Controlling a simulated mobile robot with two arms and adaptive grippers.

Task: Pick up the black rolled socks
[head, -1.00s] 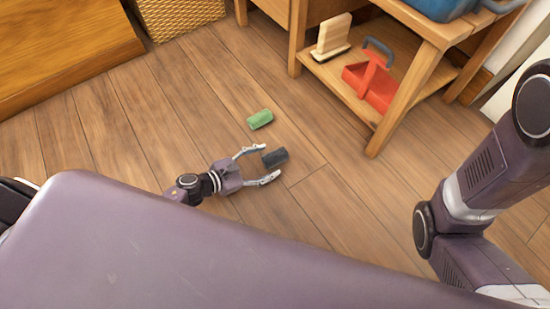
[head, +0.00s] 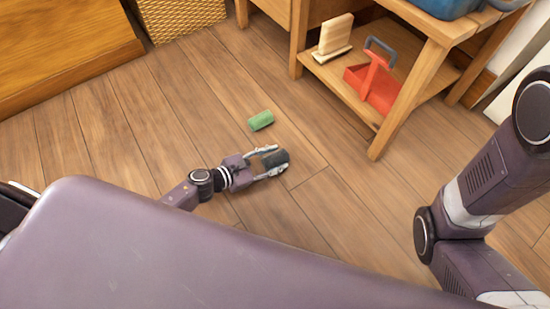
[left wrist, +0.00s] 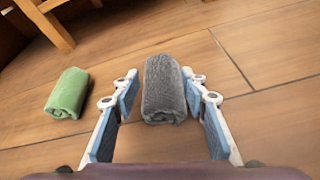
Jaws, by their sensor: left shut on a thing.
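The black rolled socks (head: 274,160) are a dark grey, fuzzy roll on the wooden floor. In the left wrist view the socks (left wrist: 164,88) lie lengthwise between the two fingers. My left gripper (head: 268,161) is shut on them, with one finger along each side; it also shows in the left wrist view (left wrist: 163,105). I cannot tell whether the socks touch the floor. My right gripper is not in view; only my right arm shows at the right of the head view.
A green roll (head: 261,120) lies on the floor just beyond the socks, and left of them in the left wrist view (left wrist: 68,93). A wooden shelf table (head: 402,104) stands at upper right, with a red caddy (head: 372,84) on its lower shelf.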

